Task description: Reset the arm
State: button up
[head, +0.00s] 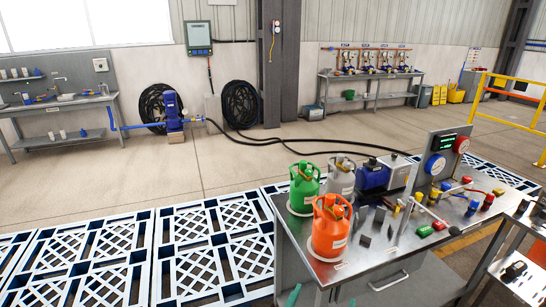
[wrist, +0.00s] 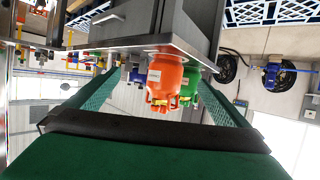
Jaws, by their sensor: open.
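My gripper (head: 315,298) shows at the bottom edge of the head view as two green fingertips set apart, in front of the near side of the metal cart (head: 345,275). In the wrist view, which is upside down, the two green fingers of my gripper (wrist: 160,82) spread wide with nothing held between them. Beyond them are an orange gas cylinder (wrist: 168,72) and a green gas cylinder (wrist: 190,88). In the head view the orange cylinder (head: 330,235) and green cylinder (head: 303,190) stand upright on the cart's left part. Most of my arm is out of view.
A grey cylinder (head: 341,180), a blue pump (head: 373,178) and a gauge panel (head: 440,155) stand on the cart. Small valves and fittings crowd its right side. Another metal bench (head: 515,290) is at lower right. Blue-white pallets (head: 120,250) cover the floor at left. Open floor lies behind.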

jog(key=s+a+f+n+t+y, duration=0.1)
jog(key=s+a+f+y, duration=0.1)
jog(key=s+a+f, duration=0.35)
jog(key=s+a+f+n+y, duration=0.1)
jog(key=s+a+f+n, duration=0.15)
jog(key=s+f, duration=0.5)
jog(key=s+a+y, duration=0.1)
jog(key=s+a, duration=0.1)
jog(key=s, duration=0.8)
jog(key=s+a+r+t+y, duration=0.1)
jog(key=s+a, duration=0.1)
jog(key=s, duration=0.8)
jog(key=shift+s+a+t, duration=0.3)
jog(key=shift+s, duration=0.1)
